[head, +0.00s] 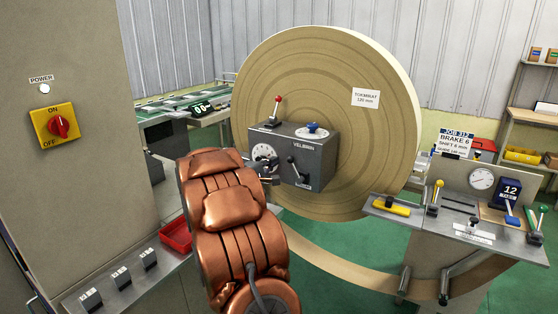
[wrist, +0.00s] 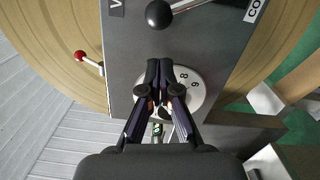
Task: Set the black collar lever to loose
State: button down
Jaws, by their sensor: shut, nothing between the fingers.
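The black collar lever (head: 298,171) is on the front of the grey VELBRIN box, its ball knob at the upper left of its rod. In the wrist view its black ball (wrist: 159,14) is at the top, with the metal rod running to the upper right. A label beginning "CO" (wrist: 255,10) is beside it, partly cut off. My gripper (head: 270,173) is in front of the box's left part, left of the lever. In the wrist view my gripper (wrist: 160,64) has its fingertips together and empty, over the white numbered dial (wrist: 188,92), apart from the ball.
A red-knobbed lever (head: 277,110) and a blue knob (head: 312,127) are on top of the box. The big tan roll (head: 330,60) stands behind it. A side bench (head: 480,235) with several levers is at the right. A red tray (head: 176,237) is at the left.

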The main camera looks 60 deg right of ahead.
aim_at(295, 169)
jog(key=shift+s+d+r+p, duration=0.15)
jog(key=shift+s, duration=0.45)
jog(key=shift+s+d+r+p, duration=0.1)
jog(key=shift+s+d+p, duration=0.05)
jog(key=shift+s, duration=0.4)
